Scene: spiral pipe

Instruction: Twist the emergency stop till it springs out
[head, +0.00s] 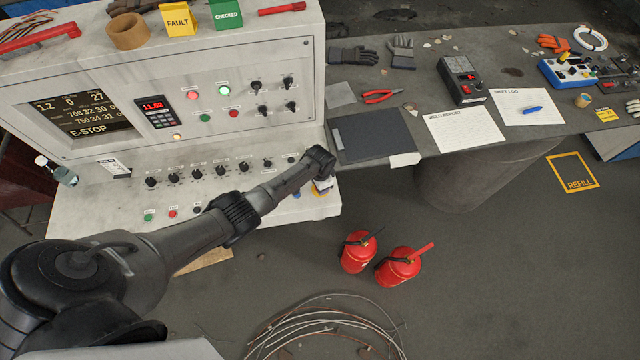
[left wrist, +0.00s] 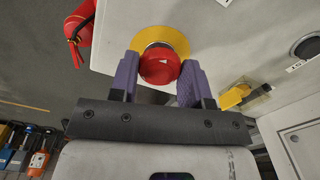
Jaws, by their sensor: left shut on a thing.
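The red emergency stop button (left wrist: 158,66) sits on a yellow ring (left wrist: 165,36) in the left wrist view. The two purple fingers of my left gripper (left wrist: 160,76) are shut on it, one on each side. In the head view my left arm reaches to the right end of the console's lower panel, and its wrist hides the button there. A small part of my left gripper (head: 323,186) shows below the wrist. The console screen (head: 82,113) reads E-STOP. My right gripper is not in view.
The console (head: 215,140) carries knobs and lit buttons. A workbench (head: 450,130) with gloves, papers and tools stands to the right. Two fire extinguishers (head: 358,251) (head: 398,267) and a wire coil (head: 325,325) are on the floor below. A yellow part (left wrist: 233,96) shows right of the gripper.

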